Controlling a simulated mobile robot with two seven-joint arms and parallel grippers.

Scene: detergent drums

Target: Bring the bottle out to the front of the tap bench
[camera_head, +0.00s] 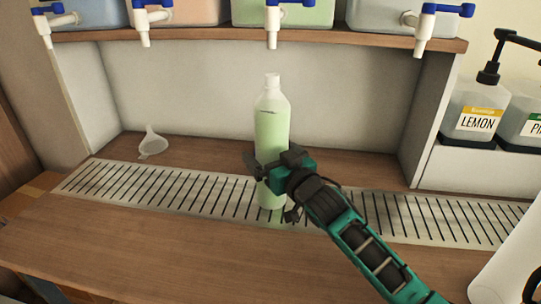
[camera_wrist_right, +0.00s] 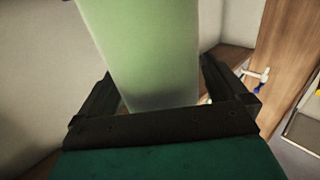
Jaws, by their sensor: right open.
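The bottle (camera_head: 271,130) is a tall, pale clear one with green liquid. It stands upright on the slotted drip grate (camera_head: 130,190) of the tap bench (camera_head: 180,250), below a row of taps. My right gripper (camera_head: 268,168) is at the lower half of the bottle, its jaws open on either side of it. In the right wrist view the bottle (camera_wrist_right: 145,50) fills the space between the two open fingers (camera_wrist_right: 155,95). I cannot tell whether a finger touches it. Part of the bottle's lower body is hidden behind the gripper. My left gripper is not in view.
A white funnel (camera_head: 152,143) lies at the back left of the bench. Several taps (camera_head: 273,25) hang from the drums on the shelf (camera_head: 340,40) above. A pump bottle marked LEMON (camera_head: 474,112) stands at the right. The wooden front strip of the bench is clear.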

